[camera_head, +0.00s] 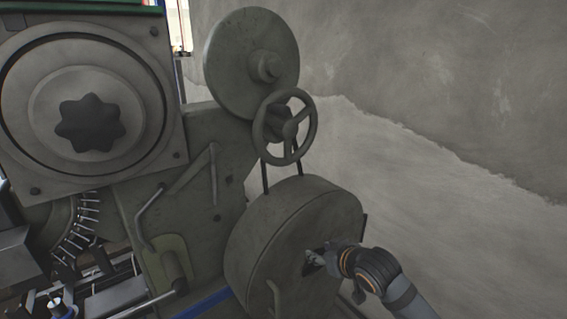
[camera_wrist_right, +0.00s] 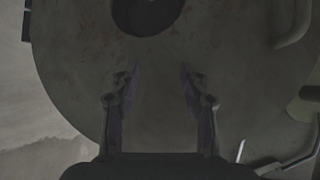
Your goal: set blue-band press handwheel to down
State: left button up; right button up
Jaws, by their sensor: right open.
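The press (camera_head: 228,155) is grey-green, with a blue band (camera_head: 205,302) low on its body. Its spoked handwheel (camera_head: 285,127) is at the upper middle of the head view, in front of a round disc. My right gripper (camera_head: 310,262) is well below the handwheel, in front of the large round drum cover. In the right wrist view, my right gripper (camera_wrist_right: 158,72) has its two fingers apart with nothing between them. The cover's face is behind them. The handwheel cannot be made out in the wrist view. My left gripper is not in view.
The drum cover (camera_head: 285,225) bulges out below the handwheel, close to my right gripper. An upper disc (camera_head: 250,62) stands behind the handwheel. Bent levers (camera_head: 213,175) stick out left of it. A bare grey wall (camera_head: 440,170) is at the right, with free room before it.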

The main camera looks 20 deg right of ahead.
jog(key=s+a+r+n+t+y, duration=0.1)
jog(key=a+r+n+t+y, duration=0.1)
jog(key=r, duration=1.1)
jog(key=a+r+n+t+y, duration=0.1)
jog(key=a+r+t, duration=0.2)
jog(key=r, duration=1)
jog(key=n+t+y, duration=0.1)
jog(key=y, duration=0.1)
send_near(288, 112)
jog(key=w, duration=0.1)
jog(key=p+x, duration=0.3)
jog(key=p, duration=0.4)
jog(key=p+x, duration=0.2)
jog(key=p, duration=0.5)
jog(key=shift+w+a+r, duration=0.2)
jog(key=shift+w+a, duration=0.05)
jog(key=shift+w, duration=0.1)
jog(key=shift+w+f, duration=0.1)
jog(key=shift+w, duration=0.1)
jog(key=p+x, duration=0.2)
jog(key=x, duration=0.1)
jog(key=shift+w+a+f, duration=0.1)
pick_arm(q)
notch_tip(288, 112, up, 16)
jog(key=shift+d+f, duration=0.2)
pick_arm(e)
jog(key=shift+w+a+f, duration=0.15)
jog(key=shift+w+a, duration=0.15)
jog(key=shift+w, duration=0.35)
grip_shut()
